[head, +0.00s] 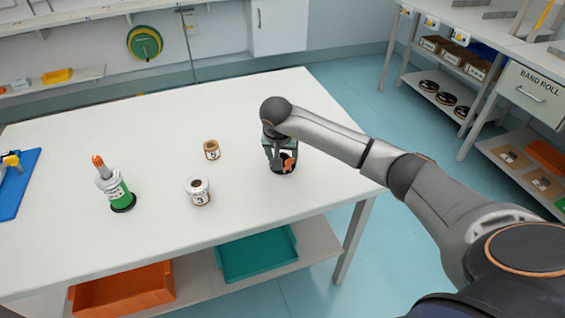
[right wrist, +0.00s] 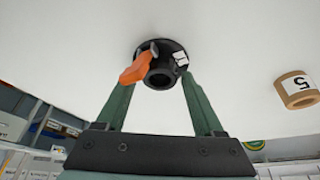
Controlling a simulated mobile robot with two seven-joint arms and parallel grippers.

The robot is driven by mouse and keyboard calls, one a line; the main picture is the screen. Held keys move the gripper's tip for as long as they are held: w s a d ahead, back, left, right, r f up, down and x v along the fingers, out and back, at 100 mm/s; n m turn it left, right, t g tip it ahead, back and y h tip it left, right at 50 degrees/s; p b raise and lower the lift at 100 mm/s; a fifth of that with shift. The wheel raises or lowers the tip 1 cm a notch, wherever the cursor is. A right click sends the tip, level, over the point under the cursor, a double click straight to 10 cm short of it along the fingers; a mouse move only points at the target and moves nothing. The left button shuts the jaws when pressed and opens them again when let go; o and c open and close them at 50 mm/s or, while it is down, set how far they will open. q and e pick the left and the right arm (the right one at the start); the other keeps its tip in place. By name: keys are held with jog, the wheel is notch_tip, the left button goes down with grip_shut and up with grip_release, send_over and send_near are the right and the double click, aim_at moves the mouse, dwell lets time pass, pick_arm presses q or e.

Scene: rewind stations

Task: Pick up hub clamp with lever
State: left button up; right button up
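The hub clamp (head: 284,169) is a black round piece with an orange lever, standing on the white table near its right side. In the right wrist view the clamp (right wrist: 161,76) shows its round black flange, a hollow hub and the orange lever sticking out to the left. My right gripper (head: 279,150) is right above it, pointing down. Its two green fingers (right wrist: 159,68) are apart, one on each side of the hub, and the lever overlaps the left fingertip. I see no clear contact. My left gripper is not in view.
A small numbered roll (head: 211,150) and a larger white-topped roll (head: 198,191) stand left of the clamp. A blue board (head: 17,183) lies at the left edge. Orange and teal bins sit below the table.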

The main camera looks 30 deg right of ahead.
jog(key=c, duration=1)
grip_shut()
jog(key=shift+r, duration=0.1)
